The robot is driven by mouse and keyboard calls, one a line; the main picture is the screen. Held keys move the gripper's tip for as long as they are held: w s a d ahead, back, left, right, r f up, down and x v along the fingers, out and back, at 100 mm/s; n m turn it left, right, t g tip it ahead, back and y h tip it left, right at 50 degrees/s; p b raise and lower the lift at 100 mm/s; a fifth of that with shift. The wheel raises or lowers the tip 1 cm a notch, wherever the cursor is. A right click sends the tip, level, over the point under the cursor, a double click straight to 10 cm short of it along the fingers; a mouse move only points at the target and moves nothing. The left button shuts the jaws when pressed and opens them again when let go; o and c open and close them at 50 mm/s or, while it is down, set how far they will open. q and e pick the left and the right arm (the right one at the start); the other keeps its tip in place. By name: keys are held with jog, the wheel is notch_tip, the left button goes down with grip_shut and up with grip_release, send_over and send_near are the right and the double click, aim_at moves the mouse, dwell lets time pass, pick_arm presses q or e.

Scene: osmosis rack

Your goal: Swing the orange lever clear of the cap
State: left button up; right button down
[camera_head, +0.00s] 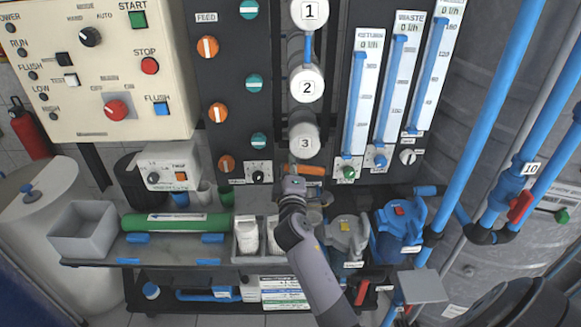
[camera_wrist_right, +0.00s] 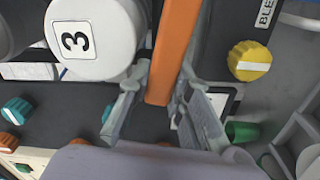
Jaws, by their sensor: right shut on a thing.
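The orange lever (camera_head: 308,170) sits just below the white cap marked 3 (camera_head: 303,142) on the dark panel and points to the right. In the right wrist view the lever (camera_wrist_right: 174,50) runs between the fingers of my right gripper (camera_wrist_right: 158,96), beside the white cap (camera_wrist_right: 95,38). My right gripper also shows in the head view (camera_head: 293,180), with its arm coming up from below, shut on the lever. It hides part of the lever's left end and mount. My left gripper is not in view.
Cylinders marked 1 (camera_head: 309,12) and 2 (camera_head: 306,84) stand above cap 3. Flow meters (camera_head: 361,100) are to the right. A yellow knob (camera_wrist_right: 250,61) is near the gripper.

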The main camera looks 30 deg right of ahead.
jog(key=shift+f, duration=0.1)
jog(key=c, duration=1.4)
grip_release()
jog(key=shift+c, duration=0.2)
